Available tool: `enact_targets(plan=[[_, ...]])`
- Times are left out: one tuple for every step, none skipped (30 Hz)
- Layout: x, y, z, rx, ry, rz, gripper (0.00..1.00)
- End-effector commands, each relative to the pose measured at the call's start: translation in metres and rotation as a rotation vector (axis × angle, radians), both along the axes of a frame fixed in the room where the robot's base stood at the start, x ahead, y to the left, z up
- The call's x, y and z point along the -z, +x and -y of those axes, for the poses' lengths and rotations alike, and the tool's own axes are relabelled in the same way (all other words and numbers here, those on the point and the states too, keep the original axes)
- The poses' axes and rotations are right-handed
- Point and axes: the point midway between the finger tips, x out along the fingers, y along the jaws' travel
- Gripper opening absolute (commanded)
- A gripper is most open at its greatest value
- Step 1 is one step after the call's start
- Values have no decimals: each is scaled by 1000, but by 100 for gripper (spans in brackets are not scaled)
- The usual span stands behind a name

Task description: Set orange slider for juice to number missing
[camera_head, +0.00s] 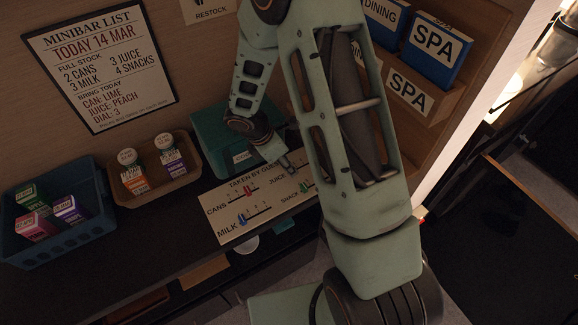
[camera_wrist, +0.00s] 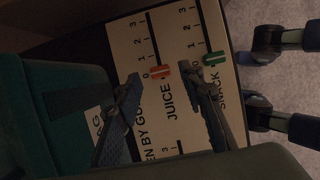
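The cream slider panel (camera_head: 232,205) lies on the counter, with rows marked CANS, MILK, JUICE and SNACK. The orange juice slider (camera_wrist: 161,72) shows in the wrist view beside the 0 end of its scale. In the head view my arm hides it. My gripper (camera_wrist: 163,77) is open, with one fingertip on each side of the orange slider and a gap to each; its height above the panel is hard to tell. In the head view my gripper (camera_head: 284,165) is over the juice row. The minibar list (camera_head: 100,68) reads full stock 3 juice.
The green snack slider (camera_wrist: 214,58) is close to my right finger. Red (camera_head: 248,194) and blue (camera_head: 242,219) sliders are on the left rows. A teal box (camera_head: 215,125) stands behind the panel. A tan tray (camera_head: 128,197) and a blue crate (camera_head: 92,228) hold drinks and cartons.

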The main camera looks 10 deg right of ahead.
Motion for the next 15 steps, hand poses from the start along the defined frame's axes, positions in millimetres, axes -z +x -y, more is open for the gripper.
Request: enact_targets(plan=[[7, 1, 3, 1, -2, -1, 36], [11, 1, 4, 0, -2, -2, 36], [14, 2, 5, -1, -1, -1, 36], [16, 2, 6, 0, 0, -1, 36], [18, 2, 7, 1, 0, 0, 36], [20, 3, 8, 1, 0, 0, 36], [21, 3, 8, 0, -1, 0, 36], [21, 3, 9, 0, -1, 0, 36], [22, 3, 9, 0, -1, 0, 36], [22, 3, 9, 0, -1, 0, 36], [22, 3, 9, 0, -1, 0, 36], [22, 3, 9, 0, -1, 1, 36], [22, 3, 9, 0, -1, 1, 36], [22, 3, 9, 0, -1, 1, 36], [22, 3, 9, 1, -1, 2, 36]])
